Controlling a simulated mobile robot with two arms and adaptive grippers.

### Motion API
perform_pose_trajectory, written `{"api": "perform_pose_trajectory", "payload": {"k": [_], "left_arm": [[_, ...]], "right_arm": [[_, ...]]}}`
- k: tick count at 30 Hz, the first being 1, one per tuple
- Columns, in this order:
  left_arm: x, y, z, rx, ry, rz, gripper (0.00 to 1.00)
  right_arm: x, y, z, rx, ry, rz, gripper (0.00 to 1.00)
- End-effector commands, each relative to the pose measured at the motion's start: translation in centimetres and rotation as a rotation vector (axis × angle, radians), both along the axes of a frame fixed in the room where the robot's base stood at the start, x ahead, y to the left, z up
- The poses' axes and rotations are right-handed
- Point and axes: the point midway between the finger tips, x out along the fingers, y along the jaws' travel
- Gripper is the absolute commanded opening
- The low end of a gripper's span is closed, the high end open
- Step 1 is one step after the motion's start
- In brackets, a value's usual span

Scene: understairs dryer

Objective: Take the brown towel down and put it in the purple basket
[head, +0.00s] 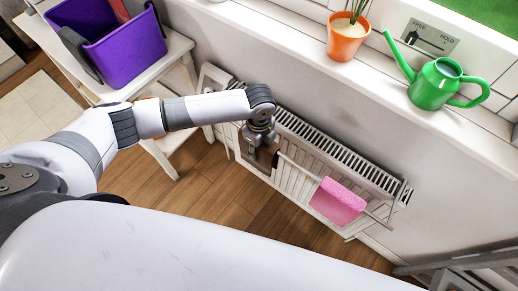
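The brown towel (263,160) hangs at the left part of the rail in front of the white radiator, small and partly covered by my gripper. My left gripper (257,141) points down at the towel's upper part, touching or just in front of it. Its fingertips blend with the towel, so I cannot tell whether it is open or shut on it. The purple basket (136,52) stands on a white table at the upper left, with a red item and a dark grey item in or over it. My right gripper is out of view.
A pink towel (338,201) hangs farther right on the same rail (375,218). The radiator (335,152) is below a windowsill with an orange plant pot (346,38) and a green watering can (434,86). The white table (176,52) has open floor beside it.

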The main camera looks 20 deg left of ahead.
Motion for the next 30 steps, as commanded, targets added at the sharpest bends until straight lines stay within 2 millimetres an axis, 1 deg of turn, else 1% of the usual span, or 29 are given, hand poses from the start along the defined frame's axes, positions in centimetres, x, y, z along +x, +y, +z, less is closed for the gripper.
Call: {"api": "perform_pose_trajectory", "payload": {"k": [1,7,14,19,23,26,30], "left_arm": [[0.0,0.0,0.0,0.0,0.0,0.0,0.23],[0.0,0.0,0.0,0.0,0.0,0.0,0.1],[0.0,0.0,0.1,0.0,-0.001,0.0,0.09],[0.1,0.0,0.8,0.0,-0.001,0.0,0.09],[0.1,0.0,2.2,-0.002,-0.002,0.0,0.09],[0.1,0.0,3.9,-0.001,-0.004,0.0,0.09],[0.1,0.0,6.6,-0.002,-0.005,0.0,0.09]], "right_arm": [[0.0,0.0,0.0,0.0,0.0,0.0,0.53],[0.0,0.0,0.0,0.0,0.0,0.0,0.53],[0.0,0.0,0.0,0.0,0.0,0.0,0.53],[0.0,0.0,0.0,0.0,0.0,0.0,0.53],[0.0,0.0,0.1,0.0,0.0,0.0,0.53],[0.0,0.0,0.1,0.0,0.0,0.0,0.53],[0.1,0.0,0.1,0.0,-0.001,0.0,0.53]]}}
